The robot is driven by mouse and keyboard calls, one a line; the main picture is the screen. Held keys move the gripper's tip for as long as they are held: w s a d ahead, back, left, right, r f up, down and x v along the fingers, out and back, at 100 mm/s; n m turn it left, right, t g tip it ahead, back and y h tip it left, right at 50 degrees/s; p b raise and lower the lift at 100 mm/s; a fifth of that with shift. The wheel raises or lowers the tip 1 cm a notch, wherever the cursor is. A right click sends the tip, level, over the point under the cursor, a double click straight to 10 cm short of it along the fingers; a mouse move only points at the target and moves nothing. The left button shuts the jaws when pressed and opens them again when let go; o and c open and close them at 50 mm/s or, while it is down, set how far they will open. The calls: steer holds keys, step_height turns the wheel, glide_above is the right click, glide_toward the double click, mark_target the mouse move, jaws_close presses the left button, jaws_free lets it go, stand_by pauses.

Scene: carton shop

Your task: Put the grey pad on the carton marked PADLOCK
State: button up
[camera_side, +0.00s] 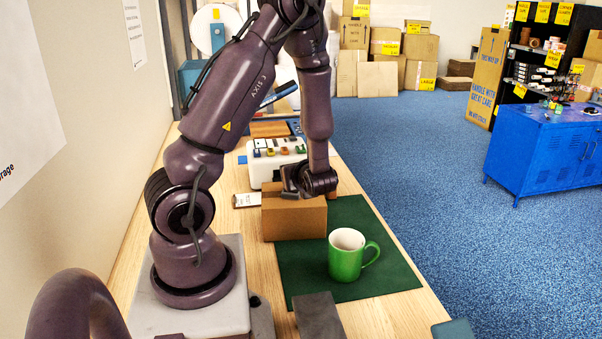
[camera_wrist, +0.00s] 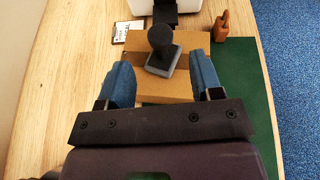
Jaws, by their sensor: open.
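A brown carton (camera_side: 294,218) stands on the bench at the back-left edge of a green mat; no PADLOCK marking is readable. It also shows in the wrist view (camera_wrist: 180,91). A dark knob-handled piece with a square grey base (camera_wrist: 162,62) appears on the carton's top; this base may be the grey pad. A flat dark grey slab (camera_side: 319,316) lies at the bench's front. My gripper (camera_side: 302,190) is over the carton, hiding the knobbed piece in the side view. In the wrist view its blue fingers (camera_wrist: 160,72) are open, either side of that piece, with visible gaps.
A green mug (camera_side: 345,258) stands on the green mat (camera_side: 385,285), right of the carton. A printed card (camera_side: 246,200) lies left of the carton, and a white unit (camera_side: 262,172) stands behind it. A brown wooden piece (camera_wrist: 220,27) stands just beyond the carton's right corner.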

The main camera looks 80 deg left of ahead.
steer(key=d+r+n+t+h, duration=0.2)
steer(key=d+r+n+h, duration=0.2)
steer(key=d, duration=0.4)
steer(key=s+d+r+n+t+h, duration=0.1)
steer(key=d+r+n+t+h, duration=0.1)
steer(key=d+r+n+h, duration=0.3)
steer(key=d+r+n+t+h, duration=0.2)
steer(key=d+r+n+h, duration=0.2)
steer(key=d, duration=0.9)
step_height(320, 180, up, 4)
steer(key=n, duration=0.3)
steer(key=shift+s+r+n+h, duration=0.2)
steer(key=shift+s+n+h, duration=0.1)
steer(key=shift+s, duration=0.05)
